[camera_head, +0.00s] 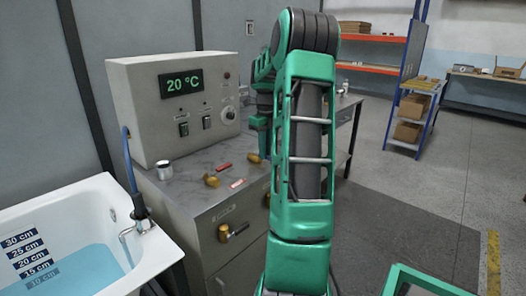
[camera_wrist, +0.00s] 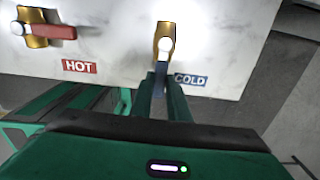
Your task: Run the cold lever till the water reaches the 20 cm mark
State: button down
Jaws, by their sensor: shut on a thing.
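The cold lever, with a brass body (camera_wrist: 165,42) and blue handle (camera_wrist: 161,75), is on the pale top above the COLD label (camera_wrist: 190,80). My gripper (camera_wrist: 161,90) is shut on the blue handle. The bathtub (camera_head: 85,195) is at the lower left with a depth scale. Its water (camera_head: 85,268) stands around the 15 cm mark (camera_head: 37,269), below the 20 cm mark (camera_head: 32,257). The 10 cm mark looks submerged.
The hot lever, with a red handle (camera_wrist: 55,32), is left of the cold one, above the HOT label (camera_wrist: 79,66). A control box (camera_head: 175,105) reads 20 °C.

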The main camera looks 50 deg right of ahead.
jog(key=shift+r, duration=0.1)
jog(key=c, duration=1.7)
grip_release()
jog(key=shift+s, duration=0.1)
jog(key=shift+r, duration=0.1)
notch_tip(320, 180, up, 10)
jog(key=shift+r, duration=0.25)
